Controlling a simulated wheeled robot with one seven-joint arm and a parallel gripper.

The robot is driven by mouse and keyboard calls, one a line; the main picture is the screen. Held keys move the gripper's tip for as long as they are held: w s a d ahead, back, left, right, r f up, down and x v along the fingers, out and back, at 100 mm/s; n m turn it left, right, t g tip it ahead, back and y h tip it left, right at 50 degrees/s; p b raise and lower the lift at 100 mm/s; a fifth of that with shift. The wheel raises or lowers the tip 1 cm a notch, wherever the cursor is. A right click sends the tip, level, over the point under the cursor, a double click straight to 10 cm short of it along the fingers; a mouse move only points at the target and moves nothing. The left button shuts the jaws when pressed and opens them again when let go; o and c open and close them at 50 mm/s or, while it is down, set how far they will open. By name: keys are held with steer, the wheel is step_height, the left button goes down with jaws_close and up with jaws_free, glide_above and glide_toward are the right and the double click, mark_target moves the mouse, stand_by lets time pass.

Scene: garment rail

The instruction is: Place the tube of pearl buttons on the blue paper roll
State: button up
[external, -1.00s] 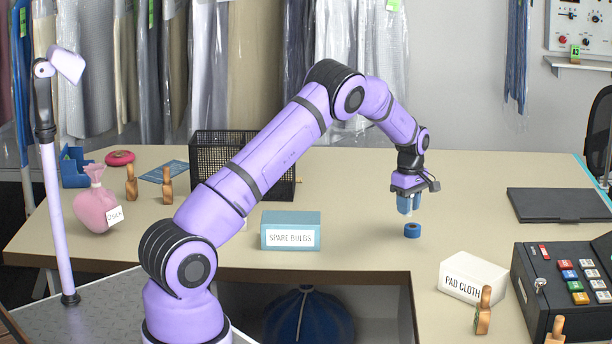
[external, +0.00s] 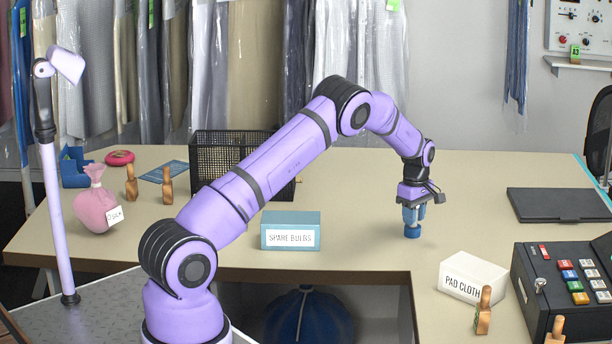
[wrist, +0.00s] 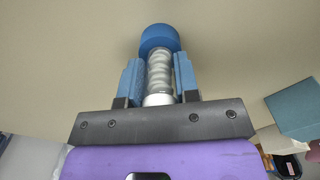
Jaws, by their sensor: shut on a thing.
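My gripper (external: 413,212) is low over the table, its blue fingers on either side of the tube. In the wrist view the tube of pearl buttons (wrist: 160,72) is a clear cylinder with pale contents and a whitish cap, held between the fingers of my gripper (wrist: 160,78). The blue paper roll (external: 412,231) stands on the table directly under the gripper. In the wrist view the roll (wrist: 158,36) shows at the tube's far end. The tube's lower end is at or very close to the roll's top; I cannot tell whether they touch.
A blue "SPARE BULBS" box (external: 290,231) stands left of the gripper. A white "PAD CLOTH" box (external: 472,277) and a dark cash register (external: 565,275) are at the right front. A black mesh basket (external: 225,150) stands at the back. Table around the roll is clear.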

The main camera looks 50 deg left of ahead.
steer(key=o, duration=0.9)
step_height(320, 180, up, 12)
steer(key=shift+r, duration=0.2)
steer(key=s+d+r+m+t, duration=0.2)
steer(key=s+r+m, duration=0.6)
steer(key=s+r, duration=1.55)
steer(key=s+d+r+m+t, duration=0.1)
steer(key=s+m, duration=0.1)
steer(key=s, duration=0.6)
steer(key=s+d+r+m+t, duration=0.1)
steer(key=s+r+m, duration=0.1)
steer(key=s, duration=0.6)
steer(key=s+f+m, duration=0.1)
steer(key=s+m, duration=0.1)
steer(key=s, duration=0.3)
steer(key=s+d+f+m+t, duration=0.1)
steer(key=s+f+m, duration=0.1)
steer(key=s, duration=0.4)
steer(key=s+f+m, duration=0.2)
steer(key=s, duration=0.4)
steer(key=shift+s+d+f, duration=0.15)
steer(key=shift+d+f, duration=0.05)
steer(key=shift+d, duration=0.15)
